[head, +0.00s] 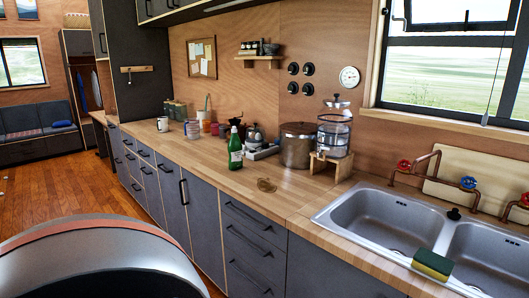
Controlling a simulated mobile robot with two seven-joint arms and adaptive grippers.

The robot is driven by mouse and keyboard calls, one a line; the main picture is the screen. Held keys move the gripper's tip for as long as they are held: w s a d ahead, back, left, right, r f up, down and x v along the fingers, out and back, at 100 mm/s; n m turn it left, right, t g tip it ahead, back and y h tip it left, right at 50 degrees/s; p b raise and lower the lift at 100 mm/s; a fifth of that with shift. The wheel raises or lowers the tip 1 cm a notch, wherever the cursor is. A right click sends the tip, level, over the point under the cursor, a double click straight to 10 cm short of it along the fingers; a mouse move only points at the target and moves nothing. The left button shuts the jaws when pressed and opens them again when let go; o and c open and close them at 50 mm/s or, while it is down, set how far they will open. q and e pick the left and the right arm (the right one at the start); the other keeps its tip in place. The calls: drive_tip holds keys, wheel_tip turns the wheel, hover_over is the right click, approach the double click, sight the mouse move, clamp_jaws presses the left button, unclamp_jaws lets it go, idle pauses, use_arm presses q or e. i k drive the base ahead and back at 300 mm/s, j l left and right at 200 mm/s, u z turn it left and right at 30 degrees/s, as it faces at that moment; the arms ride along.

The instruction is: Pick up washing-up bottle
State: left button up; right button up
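Neither of my grippers is in the head view.
The wooden counter (285,198) holds a large pot (297,146) and a glass dispenser on a wooden stand (333,138) right of the bottle. Drawers are below.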

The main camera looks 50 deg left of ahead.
sight(235, 147)
drive_tip(key=j+z, duration=0.15)
drive_tip(key=j, duration=0.35)
drive_tip(key=k+j+z, duration=0.15)
drive_tip(key=j, duration=0.3)
drive_tip(key=k+j+z, duration=0.15)
drive_tip(key=j, duration=0.3)
drive_tip(key=k+j+z, duration=0.2)
drive_tip(key=j, duration=0.25)
drive_tip(key=k+j, duration=0.1)
drive_tip(key=j, duration=0.25)
drive_tip(key=k+j, duration=0.1)
drive_tip(key=j, duration=0.3)
drive_tip(key=k+j, duration=0.1)
drive_tip(key=j, duration=0.25)
drive_tip(key=k+j+z, duration=0.1)
drive_tip(key=j, duration=0.3)
drive_tip(key=k+j, duration=0.15)
drive_tip(key=j, duration=0.2)
